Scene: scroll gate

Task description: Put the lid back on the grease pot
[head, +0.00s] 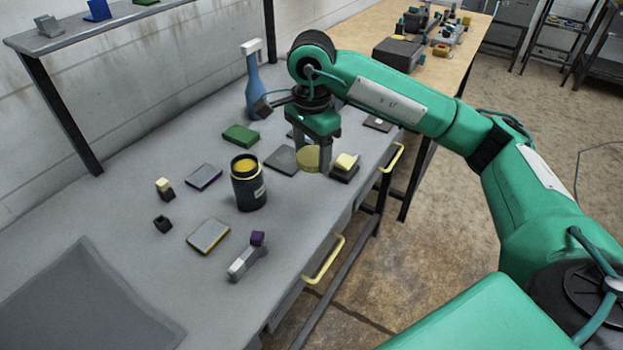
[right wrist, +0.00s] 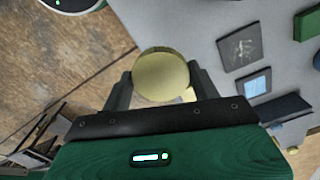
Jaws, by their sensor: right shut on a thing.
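The lid is a round yellow disc (head: 307,158), to the right of the pot. My right gripper (head: 312,160) points down and is shut on the lid. In the right wrist view the lid (right wrist: 161,76) sits between the two fingers, its round face toward the camera. I cannot tell whether the lid is clear of the bench. My left gripper is not in view.
A green block (head: 240,136), a dark grey plate (head: 282,161) and a dark block with a cream top (head: 345,166) lie near. Small blocks and plates lie left and in front of the pot. Yellow handles (head: 325,258) line the front edge.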

